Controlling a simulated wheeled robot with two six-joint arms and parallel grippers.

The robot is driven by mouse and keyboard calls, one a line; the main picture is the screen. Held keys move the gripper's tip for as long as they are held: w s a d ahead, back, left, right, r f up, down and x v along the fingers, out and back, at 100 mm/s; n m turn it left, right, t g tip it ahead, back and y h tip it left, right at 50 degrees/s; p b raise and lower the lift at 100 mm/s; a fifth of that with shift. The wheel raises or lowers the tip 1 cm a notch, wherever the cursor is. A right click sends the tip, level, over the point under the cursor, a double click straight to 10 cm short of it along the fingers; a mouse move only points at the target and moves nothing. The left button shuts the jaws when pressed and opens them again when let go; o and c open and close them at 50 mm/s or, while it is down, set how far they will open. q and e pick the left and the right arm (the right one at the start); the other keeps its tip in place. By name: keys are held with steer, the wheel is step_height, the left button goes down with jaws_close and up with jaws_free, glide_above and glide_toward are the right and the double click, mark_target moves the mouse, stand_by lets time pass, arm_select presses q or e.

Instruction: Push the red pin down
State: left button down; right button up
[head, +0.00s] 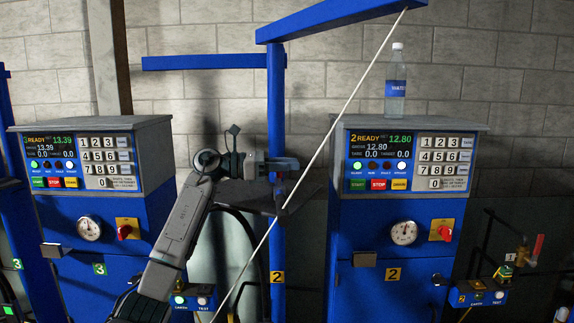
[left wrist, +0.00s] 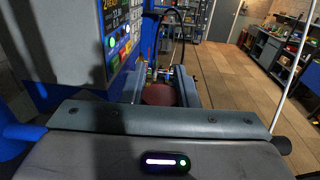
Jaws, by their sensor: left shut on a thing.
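My left gripper (head: 286,165) reaches in from the left and is at the blue post of scale 2, in front of the post. In the left wrist view, a dark red round thing (left wrist: 158,95) shows between the two fingers. I take it for the red pin, but most of its shape is hidden and shaded. My left gripper (left wrist: 160,82) is shut on it. In the head view the pin cannot be made out behind the gripper. My right gripper is in neither view.
The scale 2 cabinet (head: 380,215) stands right of the post, with a water bottle (head: 395,85) on top. The scale 3 cabinet (head: 90,210) is on the left. A thin pale rod (head: 340,119) slants across the view. Open wooden floor (left wrist: 235,80) shows in the wrist view.

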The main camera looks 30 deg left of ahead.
mark_target(279, 185)
arm_select(q)
step_height(279, 185, down, 3)
steer(key=shift+r+b, duration=0.15)
steer(key=shift+b, duration=0.7)
steer(key=c, duration=1.1)
jaws_free()
steer(key=shift+a, duration=0.1)
